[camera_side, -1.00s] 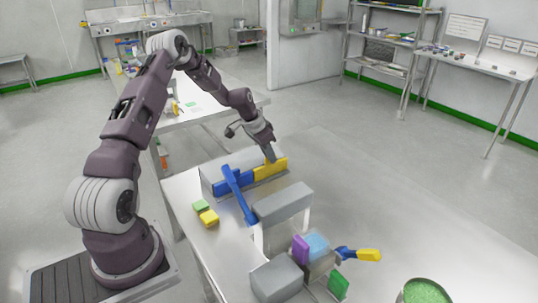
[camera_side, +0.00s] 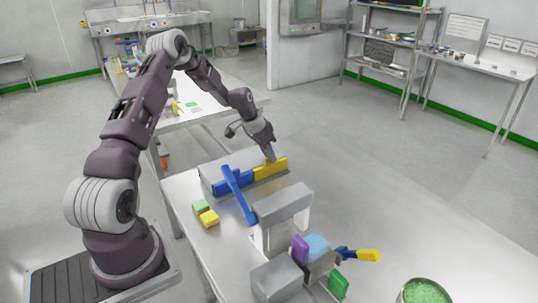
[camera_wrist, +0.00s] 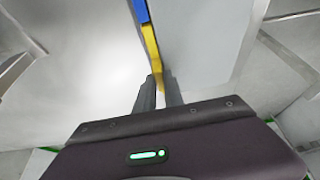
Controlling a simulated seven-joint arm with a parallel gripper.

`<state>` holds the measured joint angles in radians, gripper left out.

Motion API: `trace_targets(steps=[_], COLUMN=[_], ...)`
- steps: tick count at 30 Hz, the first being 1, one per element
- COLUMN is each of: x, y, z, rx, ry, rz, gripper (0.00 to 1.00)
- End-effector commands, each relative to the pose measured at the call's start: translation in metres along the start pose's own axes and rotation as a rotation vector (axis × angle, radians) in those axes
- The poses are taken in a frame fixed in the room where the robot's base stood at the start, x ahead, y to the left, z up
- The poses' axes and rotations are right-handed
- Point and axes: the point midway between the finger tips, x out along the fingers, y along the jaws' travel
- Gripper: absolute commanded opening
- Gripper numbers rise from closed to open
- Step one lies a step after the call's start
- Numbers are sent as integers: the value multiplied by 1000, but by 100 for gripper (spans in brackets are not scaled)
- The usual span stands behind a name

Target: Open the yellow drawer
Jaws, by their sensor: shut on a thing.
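The yellow drawer (camera_side: 271,170) is the right-hand front of a low grey drawer unit on the steel table. A blue drawer front (camera_side: 232,183) sits to its left. My gripper (camera_side: 270,158) is at the yellow front, with its fingers shut on the yellow drawer's upper edge. In the wrist view the yellow strip (camera_wrist: 154,55) runs down between the two fingertips (camera_wrist: 160,80), with the blue front (camera_wrist: 141,10) beyond it. The part of the yellow edge between the fingers is partly hidden. I cannot tell whether the drawer stands out from the unit.
A blue bar (camera_side: 238,194) leans in front of the blue drawer.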

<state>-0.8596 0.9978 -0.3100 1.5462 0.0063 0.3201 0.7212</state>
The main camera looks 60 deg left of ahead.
Motion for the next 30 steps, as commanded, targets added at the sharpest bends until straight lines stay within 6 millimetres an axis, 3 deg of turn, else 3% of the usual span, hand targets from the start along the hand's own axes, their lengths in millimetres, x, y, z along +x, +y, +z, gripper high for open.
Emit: trace_targets(steps=[8,16,21,30], x=[-1,0,0,0], y=[4,67,92,97], z=[0,-1,-1,0], rx=[1,5,2,0], ry=[0,-2,1,1], rz=[-2,2,0,-1], gripper=[0,0,0,0])
